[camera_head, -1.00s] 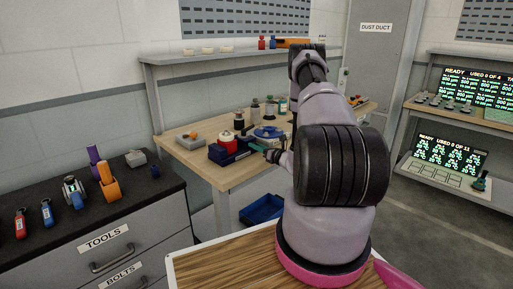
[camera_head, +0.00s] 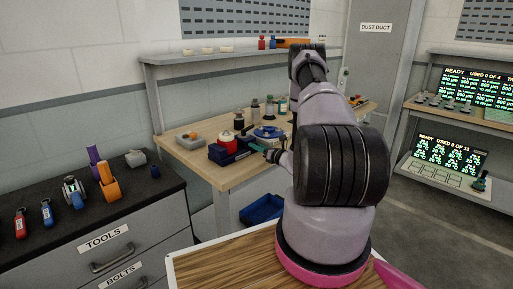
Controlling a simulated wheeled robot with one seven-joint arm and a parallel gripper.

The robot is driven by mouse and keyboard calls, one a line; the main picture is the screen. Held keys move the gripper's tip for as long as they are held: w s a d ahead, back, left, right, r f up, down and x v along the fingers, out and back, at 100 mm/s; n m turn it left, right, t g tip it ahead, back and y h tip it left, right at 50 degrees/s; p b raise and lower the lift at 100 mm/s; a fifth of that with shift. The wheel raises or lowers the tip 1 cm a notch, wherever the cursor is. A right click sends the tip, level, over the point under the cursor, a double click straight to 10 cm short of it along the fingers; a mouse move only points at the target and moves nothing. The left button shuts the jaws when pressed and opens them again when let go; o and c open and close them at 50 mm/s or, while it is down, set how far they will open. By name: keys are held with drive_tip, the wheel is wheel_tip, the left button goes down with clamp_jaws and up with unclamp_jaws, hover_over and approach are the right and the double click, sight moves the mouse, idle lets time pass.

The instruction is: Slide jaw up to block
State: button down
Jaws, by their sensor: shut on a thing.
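A dark blue vise-like fixture (camera_head: 221,155) sits at the front of the wooden workbench, in the middle of the head view. A red piece with a pale top (camera_head: 227,143) stands in it; it may be the block. A small green piece (camera_head: 257,147) lies at the fixture's right side, by my gripper (camera_head: 267,152). My gripper reaches it from the right and looks shut on it. The fingertips are small and dark, so the exact contact is unclear. I cannot tell the sliding jaw apart from the fixture, or whether it touches the block.
A blue round item (camera_head: 268,132) and several bottles stand behind the fixture. A grey box with an orange top (camera_head: 190,140) is left on the workbench (camera_head: 222,178). A blue bin (camera_head: 262,209) sits below. My arm hides the bench's right part.

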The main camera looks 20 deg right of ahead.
drive_tip(key=shift+s+a, duration=0.25)
drive_tip(key=shift+a, duration=0.35)
drive_tip(key=shift+s+a, duration=0.2)
drive_tip(key=shift+a, duration=0.45)
drive_tip(key=shift+s+a, duration=0.25)
drive_tip(key=shift+a, duration=0.35)
drive_tip(key=c, duration=0.6)
unclamp_jaws()
drive_tip(key=v, duration=1)
drive_tip(key=shift+s, duration=0.4)
drive_tip(key=shift+d, duration=0.15)
